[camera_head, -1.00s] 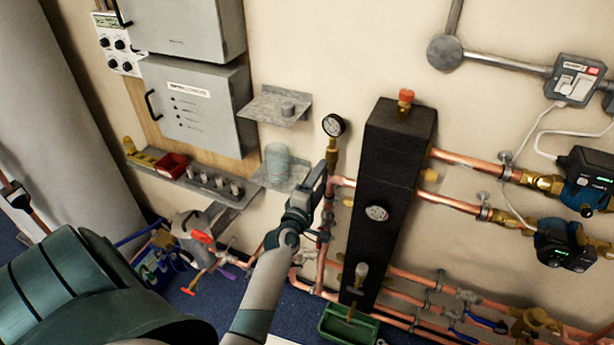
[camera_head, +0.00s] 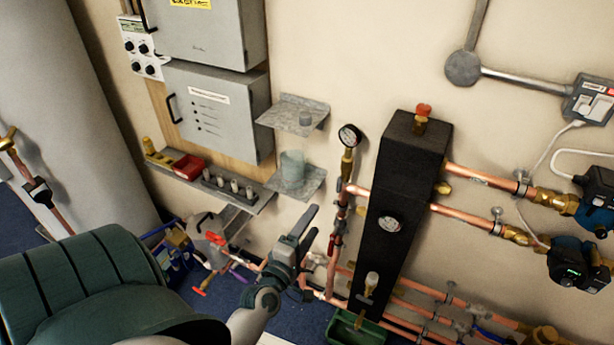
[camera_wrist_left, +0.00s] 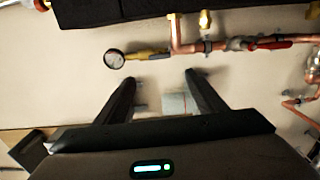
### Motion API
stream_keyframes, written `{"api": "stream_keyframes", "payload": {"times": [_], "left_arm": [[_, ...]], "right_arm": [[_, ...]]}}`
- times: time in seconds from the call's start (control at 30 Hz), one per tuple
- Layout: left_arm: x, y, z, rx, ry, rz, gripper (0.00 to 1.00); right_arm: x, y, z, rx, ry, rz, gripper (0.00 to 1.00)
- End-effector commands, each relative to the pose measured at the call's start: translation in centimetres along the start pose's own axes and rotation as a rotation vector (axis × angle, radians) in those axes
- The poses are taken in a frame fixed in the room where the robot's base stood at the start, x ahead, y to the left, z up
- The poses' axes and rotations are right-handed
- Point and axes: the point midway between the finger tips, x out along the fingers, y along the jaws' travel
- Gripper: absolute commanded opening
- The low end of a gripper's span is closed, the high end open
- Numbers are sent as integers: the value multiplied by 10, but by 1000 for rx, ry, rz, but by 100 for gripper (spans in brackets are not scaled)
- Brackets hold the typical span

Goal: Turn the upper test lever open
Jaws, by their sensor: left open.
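A copper test pipe (camera_head: 332,268) runs down the wall left of the black manifold block (camera_head: 398,172), with a round gauge (camera_head: 349,135) on a brass stem at its top. Small red lever parts (camera_head: 337,239) show on this pipe below the gauge. The left wrist view shows one red lever (camera_wrist_left: 270,44) lying along the pipe; I cannot tell its exact turn. My left gripper (camera_head: 312,222) is open and empty, left of the pipe and below the gauge, apart from the lever. In the wrist view its fingers (camera_wrist_left: 160,80) point toward the wall below the gauge. My right gripper is out of view.
A small shelf (camera_head: 303,185) with a clear jar (camera_head: 292,165) is close above my left gripper. Grey cabinets (camera_head: 217,105) and a long shelf (camera_head: 215,196) are to the left. A green tray (camera_head: 345,330) is below the block. Pumps and copper pipes are right.

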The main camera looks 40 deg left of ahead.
Motion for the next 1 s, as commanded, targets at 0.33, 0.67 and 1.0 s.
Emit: {"api": "stream_keyframes", "payload": {"times": [0.33, 0.67, 1.0], "left_arm": [[-19, 0, 0, 0, 0, 0, 64], [-18, 0, 0, 0, 0, 0, 64], [-18, -12, 2, 17, -5, -17, 64]], "right_arm": [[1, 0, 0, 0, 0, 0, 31], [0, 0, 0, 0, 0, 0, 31], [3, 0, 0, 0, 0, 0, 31]]}}
